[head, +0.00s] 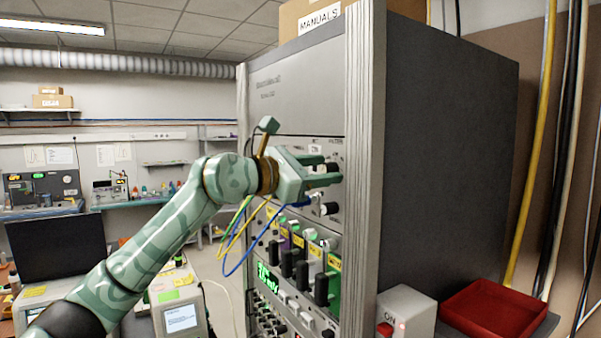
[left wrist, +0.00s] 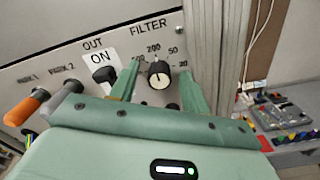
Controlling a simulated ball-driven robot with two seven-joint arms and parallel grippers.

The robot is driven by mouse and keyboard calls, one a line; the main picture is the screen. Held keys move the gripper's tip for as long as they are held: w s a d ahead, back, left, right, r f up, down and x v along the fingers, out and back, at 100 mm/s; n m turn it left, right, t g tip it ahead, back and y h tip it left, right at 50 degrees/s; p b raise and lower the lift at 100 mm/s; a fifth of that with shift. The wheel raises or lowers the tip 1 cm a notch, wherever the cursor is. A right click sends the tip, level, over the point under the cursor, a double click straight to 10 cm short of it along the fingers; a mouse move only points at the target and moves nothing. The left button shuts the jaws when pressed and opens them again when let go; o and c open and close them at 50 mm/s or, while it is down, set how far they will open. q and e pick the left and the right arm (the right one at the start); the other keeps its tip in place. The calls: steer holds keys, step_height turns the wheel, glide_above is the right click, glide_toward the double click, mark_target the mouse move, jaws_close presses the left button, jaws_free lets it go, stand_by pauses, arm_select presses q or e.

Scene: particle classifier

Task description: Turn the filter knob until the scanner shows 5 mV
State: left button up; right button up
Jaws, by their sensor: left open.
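The filter knob (left wrist: 159,76) is a black knob with a pale face and a dark pointer line, under the FILTER label in the left wrist view. Numbers such as 200, 50 and 20 ring it. My left gripper (left wrist: 160,82) is open, one green finger on each side of the knob; whether either touches it I cannot tell. In the head view my left gripper (head: 333,174) is at the rack's front panel and largely hides the knob. Green lit digits (head: 267,278) show lower on the rack, too small to read. I cannot tell which display is the scanner's. My right gripper is out of view.
An ON switch (left wrist: 104,74) is left of the fingers, with orange (left wrist: 27,107) and grey (left wrist: 68,93) plugs beyond. Another black knob (head: 330,208) and cables lie below the gripper. The rack's metal edge post (head: 364,150) stands close on the right.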

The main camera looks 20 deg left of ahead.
arm_select(q)
steer(key=b+v, duration=0.4)
steer(key=v, duration=1.2)
steer(key=shift+b, duration=0.35)
steer(key=shift+f, duration=0.15)
